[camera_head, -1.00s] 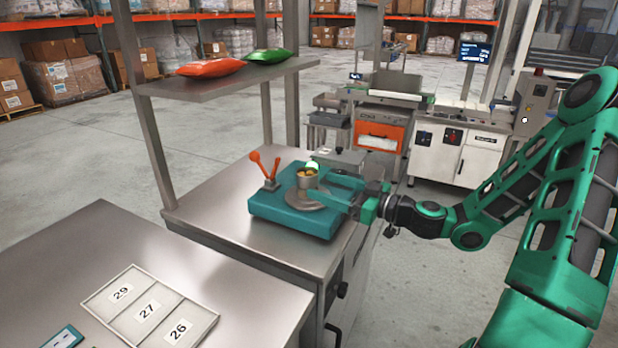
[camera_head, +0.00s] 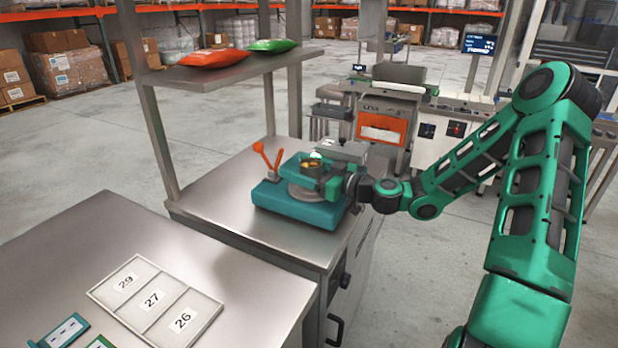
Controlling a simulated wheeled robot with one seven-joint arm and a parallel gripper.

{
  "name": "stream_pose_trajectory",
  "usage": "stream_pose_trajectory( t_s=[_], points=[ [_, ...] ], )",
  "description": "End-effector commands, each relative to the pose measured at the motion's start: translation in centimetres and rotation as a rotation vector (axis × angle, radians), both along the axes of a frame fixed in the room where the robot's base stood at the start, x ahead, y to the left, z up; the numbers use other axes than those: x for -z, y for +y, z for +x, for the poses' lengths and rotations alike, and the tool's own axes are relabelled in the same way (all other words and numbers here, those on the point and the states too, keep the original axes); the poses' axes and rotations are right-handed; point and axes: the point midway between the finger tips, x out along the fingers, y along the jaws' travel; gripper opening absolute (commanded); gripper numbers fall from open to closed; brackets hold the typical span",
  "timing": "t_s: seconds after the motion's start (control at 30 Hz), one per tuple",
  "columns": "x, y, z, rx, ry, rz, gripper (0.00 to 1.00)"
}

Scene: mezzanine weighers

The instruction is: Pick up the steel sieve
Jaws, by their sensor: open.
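A small round steel vessel (camera_head: 312,169), which looks like the steel sieve, stands upright with something orange-yellow in it. It is on the round steel plate (camera_head: 304,193) of a teal weigher (camera_head: 290,208) on the steel bench. My gripper (camera_head: 319,174) reaches in from the right at the vessel's height. Its green fingers are open, apparently one on the far side and one on the near side of the vessel. Whether they touch it is too small to tell. The near finger hides part of its side.
A steel shelf (camera_head: 235,70) on posts holds a red bag (camera_head: 214,58) and a green bag (camera_head: 271,46). A numbered tray (camera_head: 155,301) lies on the front table. The bench left of the weigher is clear.

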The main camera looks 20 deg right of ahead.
Motion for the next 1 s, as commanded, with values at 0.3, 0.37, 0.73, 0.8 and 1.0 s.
stream_pose_trajectory(
  t_s=[0.3, 0.37, 0.73, 0.8, 1.0],
  points=[
    [0.0, 0.4, 0.5, 0.001, 0.000, 0.001, 0.59],
    [0.0, 0.4, 0.5, 0.000, 0.000, 0.001, 0.45],
    [-0.1, 0.4, 0.5, 0.000, -0.001, 0.001, 0.10],
    [-0.2, 0.4, 0.5, 0.000, -0.001, 0.001, 0.10],
    [-1.1, 0.4, 0.5, 0.000, -0.003, -0.001, 0.10]
  ],
)
